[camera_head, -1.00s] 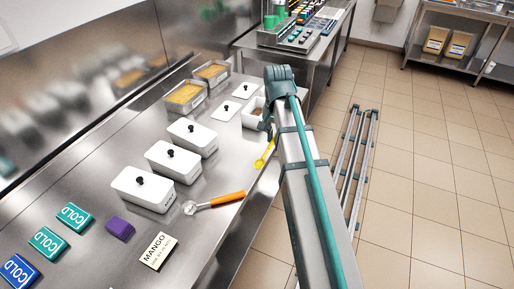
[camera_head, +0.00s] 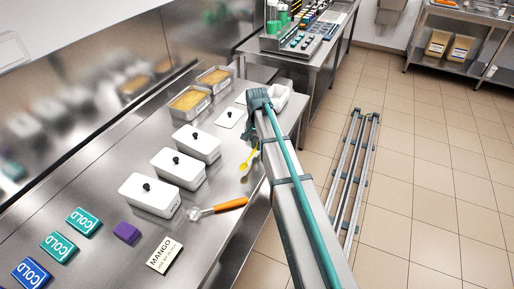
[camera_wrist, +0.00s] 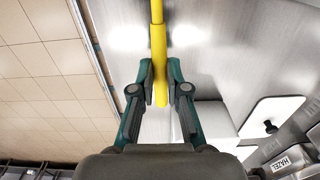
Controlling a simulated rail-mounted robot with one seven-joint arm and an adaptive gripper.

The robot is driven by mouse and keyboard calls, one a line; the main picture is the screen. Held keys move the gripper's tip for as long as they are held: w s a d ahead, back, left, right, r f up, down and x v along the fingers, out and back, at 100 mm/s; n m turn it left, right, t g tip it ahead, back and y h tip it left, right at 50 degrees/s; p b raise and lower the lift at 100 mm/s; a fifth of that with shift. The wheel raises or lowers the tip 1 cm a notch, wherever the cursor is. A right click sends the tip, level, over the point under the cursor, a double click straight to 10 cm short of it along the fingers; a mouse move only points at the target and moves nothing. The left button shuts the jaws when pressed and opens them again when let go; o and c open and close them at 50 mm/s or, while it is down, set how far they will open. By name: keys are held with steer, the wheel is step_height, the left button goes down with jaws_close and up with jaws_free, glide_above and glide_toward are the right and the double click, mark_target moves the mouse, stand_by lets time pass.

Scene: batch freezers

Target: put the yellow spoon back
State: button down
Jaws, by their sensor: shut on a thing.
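The yellow spoon (camera_head: 249,158) shows beside my arm near the front edge of the steel counter (camera_head: 215,245). In the wrist view its yellow handle (camera_wrist: 157,35) runs up out of the frame from between my fingers. My gripper (camera_wrist: 160,75) is shut on this handle, with one finger on each side. In the head view my wrist and forearm hide most of the gripper. Whether the spoon touches the counter I cannot tell.
An open white container (camera_head: 284,99) stands right of my wrist. A flat white lid (camera_head: 231,117) lies to its left. Lidded white tubs (camera_head: 180,168), yellow-filled pans (camera_head: 190,102), an orange-handled scoop (camera_head: 225,206) and a MANGO card (camera_head: 164,256) share the counter. Tiled floor lies right.

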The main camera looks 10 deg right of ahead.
steer(key=shift+f+p, duration=0.6)
steer(key=shift+f, duration=0.75)
steer(key=shift+f, duration=0.2)
steer(key=c, duration=1.2)
jaws_free()
steer(key=shift+r, duration=0.1)
step_height(320, 180, up, 12)
steer(key=b, duration=0.4)
steer(key=shift+s+r, duration=0.1)
steer(key=shift+r, duration=0.05)
